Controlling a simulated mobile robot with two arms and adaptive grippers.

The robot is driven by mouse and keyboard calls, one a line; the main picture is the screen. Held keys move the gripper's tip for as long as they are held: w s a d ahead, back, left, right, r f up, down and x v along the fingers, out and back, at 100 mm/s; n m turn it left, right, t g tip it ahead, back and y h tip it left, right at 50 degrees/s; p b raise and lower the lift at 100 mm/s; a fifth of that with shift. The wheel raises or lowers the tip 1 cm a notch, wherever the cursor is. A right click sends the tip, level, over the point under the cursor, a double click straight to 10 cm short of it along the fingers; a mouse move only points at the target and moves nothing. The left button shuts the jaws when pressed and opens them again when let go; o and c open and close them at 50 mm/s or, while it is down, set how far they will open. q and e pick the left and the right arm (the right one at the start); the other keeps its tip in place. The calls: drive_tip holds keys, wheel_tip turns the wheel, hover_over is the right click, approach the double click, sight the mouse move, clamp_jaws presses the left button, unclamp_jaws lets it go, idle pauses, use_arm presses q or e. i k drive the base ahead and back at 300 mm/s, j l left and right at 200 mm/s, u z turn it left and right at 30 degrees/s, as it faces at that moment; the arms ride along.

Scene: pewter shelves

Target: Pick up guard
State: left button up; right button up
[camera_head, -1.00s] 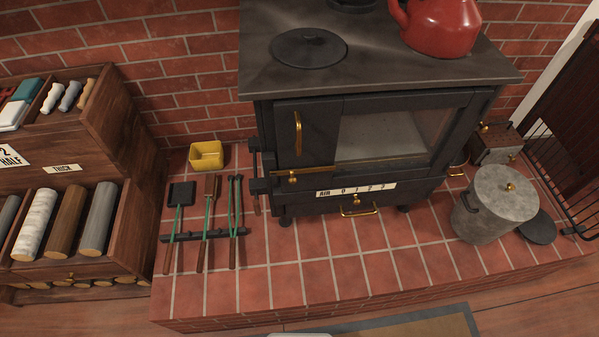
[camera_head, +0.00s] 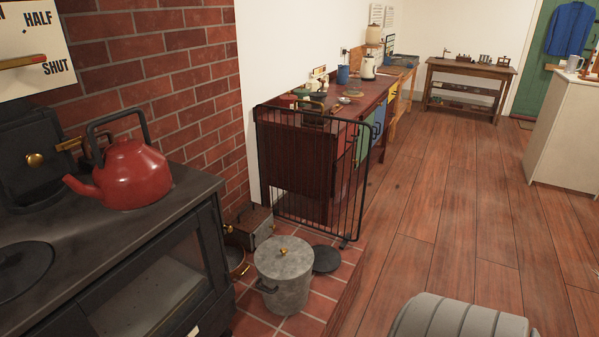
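The guard (camera_head: 318,172) is a black metal frame with thin upright bars. It stands upright near the far right end of the brick hearth, in the middle of the head view. Dark red-brown wood shows through its bars. Its lower left part is partly hidden by things on the hearth. Neither of my grippers is in view.
The black stove (camera_head: 150,255) with a red kettle (camera_head: 133,180) is at left. A lidded grey metal bin (camera_head: 283,275), a dark round disc (camera_head: 326,259) and a box (camera_head: 253,228) sit on the hearth near the guard. Wooden floor (camera_head: 440,220) is open to the right.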

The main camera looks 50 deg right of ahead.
sight(347, 238)
drive_tip(key=z, duration=1.7)
drive_tip(key=i+l+u, duration=0.1)
drive_tip(key=u, duration=0.3)
drive_tip(key=i+l+u, duration=0.15)
drive_tip(key=u, duration=0.25)
drive_tip(key=i+l+u, duration=0.1)
drive_tip(key=u, duration=0.3)
drive_tip(key=k+l, duration=0.05)
drive_tip(key=l, duration=0.05)
